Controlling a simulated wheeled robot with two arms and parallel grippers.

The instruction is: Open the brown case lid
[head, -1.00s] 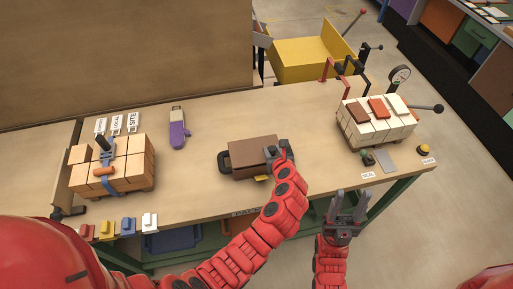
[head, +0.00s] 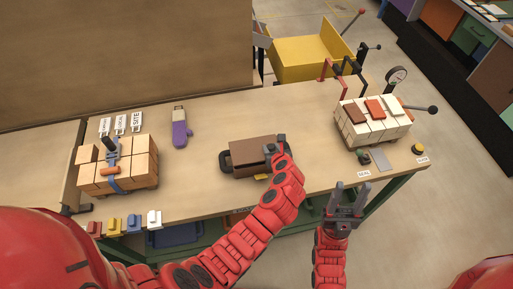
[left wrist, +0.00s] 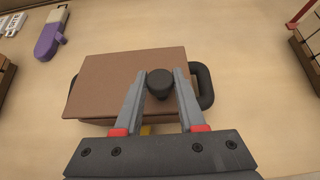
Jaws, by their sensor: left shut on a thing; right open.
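The brown case (head: 250,172) lies on the middle of the workbench, with a black handle at each end and a yellow piece at its front. Its flat brown lid (head: 252,148) lies over the case; whether a gap shows under it I cannot tell. My left gripper (head: 274,149) is at the lid's right part. In the left wrist view the fingers (left wrist: 160,95) are shut on a black knob (left wrist: 160,83) on the lid. The fingers and wrist hide part of the case's front. My right gripper (head: 344,203) is open and empty at the front edge of the bench.
A strapped stack of orange bricks (head: 133,165) stands left, and a stack of pale bricks (head: 363,132) stands right beside a gauge. Coloured blocks (head: 134,222) line the front left edge. The bench around the case is clear.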

